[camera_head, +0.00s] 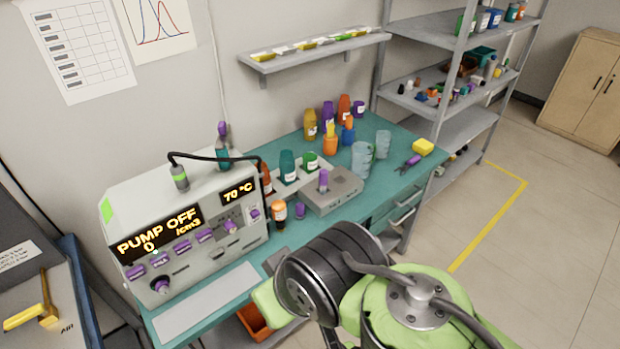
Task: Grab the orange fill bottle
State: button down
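Several orange containers show on the teal bench. Another orange bottle (266,178) is partly hidden behind the machine's right edge. A taller orange bottle with a white label (343,108) stands at the back by the wall. I cannot tell which one is the fill bottle. My green and black arm reaches in from the lower right, in front of the bench. The fingers of my gripper do not show.
The pump machine (190,235) fills the bench's left side and reads "PUMP OFF" and 70 °C. A grey device (332,193), beakers (361,160), coloured bottles and a yellow block (423,147) stand to its right. A wall shelf (320,50) hangs above. Floor at right is clear.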

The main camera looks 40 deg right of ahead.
aim_at(267, 184)
jog(key=k+l+z, duration=0.1)
jog(key=z, duration=0.15)
jog(key=l+z, duration=0.3)
jog(key=i+l+u, duration=0.2)
jog(key=u, duration=0.25)
jog(key=i+l+u, duration=0.2)
jog(key=u, duration=0.3)
jog(key=i+l+u, duration=0.1)
jog(key=l+u, duration=0.2)
jog(key=u, duration=0.15)
jog(key=l+u, duration=0.45)
jog(key=i+j, duration=0.05)
jog(key=j, duration=0.05)
